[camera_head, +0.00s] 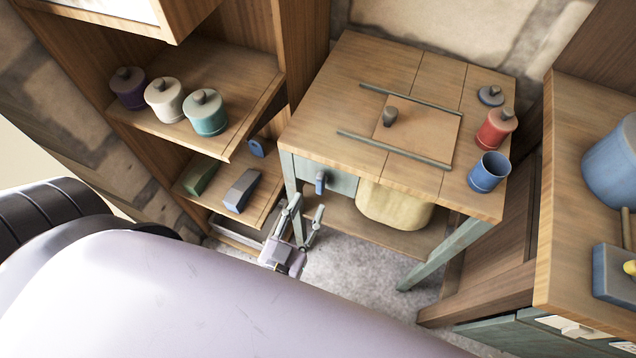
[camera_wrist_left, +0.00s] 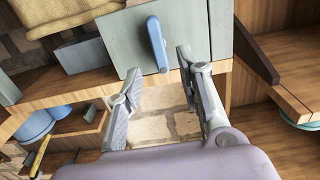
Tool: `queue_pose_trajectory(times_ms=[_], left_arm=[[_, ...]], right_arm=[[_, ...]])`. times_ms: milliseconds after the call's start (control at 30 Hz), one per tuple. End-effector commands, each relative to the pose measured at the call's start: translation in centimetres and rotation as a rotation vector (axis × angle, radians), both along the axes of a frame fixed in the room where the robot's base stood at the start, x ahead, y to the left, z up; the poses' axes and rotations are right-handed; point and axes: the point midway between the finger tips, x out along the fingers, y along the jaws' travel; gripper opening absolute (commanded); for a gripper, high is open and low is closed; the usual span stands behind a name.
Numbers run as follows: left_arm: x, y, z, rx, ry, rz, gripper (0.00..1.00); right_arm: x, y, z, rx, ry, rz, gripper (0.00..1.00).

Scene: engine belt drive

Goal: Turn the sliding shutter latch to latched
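The sliding shutter (camera_head: 433,130) is a wooden panel with a dark knob (camera_head: 390,116), lying between two rails on the table top. A blue lever (camera_head: 320,182), which looks like the latch, is on the grey-green front panel (camera_head: 342,180) below the table edge. It hangs roughly upright in the head view. In the left wrist view the lever (camera_wrist_left: 157,45) stands out from the panel, slightly tilted. My left gripper (camera_head: 308,206) is open and empty, just below the lever. In the left wrist view its fingertips (camera_wrist_left: 160,66) are spread to either side of the lever's near end. Contact cannot be told.
On the table (camera_head: 360,70) stand a red jar (camera_head: 496,130), a blue cup (camera_head: 489,173) and a loose lid (camera_head: 490,95). Shelves (camera_head: 200,130) with jars and blocks rise at left. A yellowish sack (camera_head: 395,206) sits under the table. Another counter (camera_head: 570,230) stands at right.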

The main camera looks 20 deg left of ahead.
Motion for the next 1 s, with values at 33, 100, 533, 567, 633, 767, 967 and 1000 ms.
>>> queue_pose_trajectory(times_ms=[33, 100, 533, 567, 633, 767, 967, 1000], left_arm=[[1.3, 0.1, 0.2, 0.0, -0.005, 0.001, 0.34], [2.6, 0.1, 0.1, 0.0, -0.003, 0.002, 0.34], [6.6, 0.3, 0.0, 0.0, 0.001, 0.001, 0.34], [6.6, 0.3, 0.0, 0.0, 0.001, 0.001, 0.34], [6.6, 0.3, 0.0, 0.0, 0.001, 0.001, 0.34], [6.6, 0.2, 0.0, 0.0, 0.001, 0.001, 0.34], [6.6, 0.2, 0.0, 0.0, 0.001, 0.0, 0.2], [6.6, 0.2, 0.0, 0.0, 0.001, 0.0, 0.17]], right_arm=[[0.0, 0.0, 0.2, 0.0, 0.0, 0.0, 0.63], [0.0, 0.0, 0.2, 0.0, 0.0, 0.0, 0.63], [0.0, 0.0, 0.4, 0.0, 0.0, 0.0, 0.63], [0.0, 0.0, 0.4, 0.0, 0.0, 0.0, 0.63], [0.0, 0.0, 0.4, 0.0, 0.0, 0.0, 0.63], [0.0, 0.0, 0.4, 0.0, 0.0, 0.0, 0.63], [0.1, 0.0, 0.4, 0.0, -0.001, 0.0, 0.63], [0.1, 0.0, 0.4, 0.0, -0.001, 0.0, 0.63]])
